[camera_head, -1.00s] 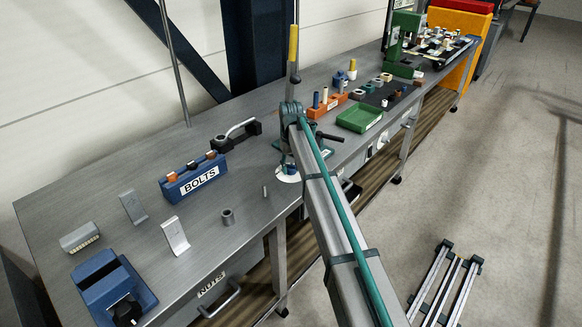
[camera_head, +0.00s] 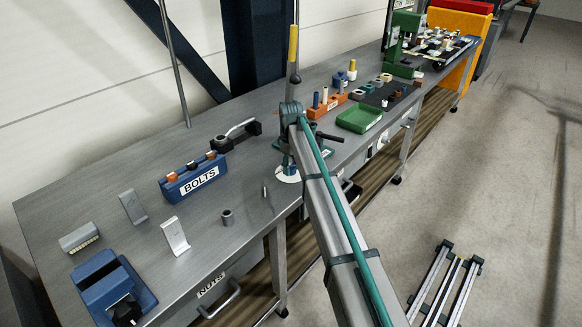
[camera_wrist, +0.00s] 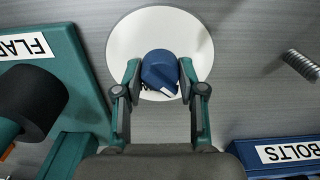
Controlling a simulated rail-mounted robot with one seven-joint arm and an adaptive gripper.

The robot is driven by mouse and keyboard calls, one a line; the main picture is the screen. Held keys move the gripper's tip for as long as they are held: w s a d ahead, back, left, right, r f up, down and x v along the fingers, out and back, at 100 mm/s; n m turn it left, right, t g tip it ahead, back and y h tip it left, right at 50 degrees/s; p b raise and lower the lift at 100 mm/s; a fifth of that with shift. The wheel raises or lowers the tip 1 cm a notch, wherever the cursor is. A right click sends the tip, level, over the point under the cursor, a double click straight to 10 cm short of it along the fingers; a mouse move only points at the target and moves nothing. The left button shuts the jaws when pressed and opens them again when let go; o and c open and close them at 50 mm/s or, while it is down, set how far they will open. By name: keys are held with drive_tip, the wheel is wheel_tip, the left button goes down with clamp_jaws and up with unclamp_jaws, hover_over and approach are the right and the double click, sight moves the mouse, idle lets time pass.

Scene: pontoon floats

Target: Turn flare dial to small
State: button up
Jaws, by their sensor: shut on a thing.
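The flare dial is a blue round knob (camera_wrist: 160,72) with a white pointer mark, on a white disc (camera_wrist: 130,35) in the wrist view. Its pointer mark faces down and to the right. My gripper (camera_wrist: 159,82) is shut on the knob, with one finger against its left side and one against its right. No size marks are readable on the disc. A green flaring device (camera_wrist: 80,80) with a label partly reading "FLA" stands left of my gripper. In the head view the white disc (camera_head: 288,176) shows under my arm, and the knob is hidden.
A blue bolts rack (camera_head: 192,180) stands left of the disc; its edge also shows in the wrist view (camera_wrist: 285,145). A threaded bolt (camera_wrist: 301,65) stands at the right in the wrist view. A green tray (camera_head: 359,118) lies to the right on the bench.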

sight(291, 165)
drive_tip(key=o, duration=1.1)
drive_tip(key=shift+o, duration=0.2)
drive_tip(key=shift+r, duration=0.1)
wheel_tip(291, 165, up, 12)
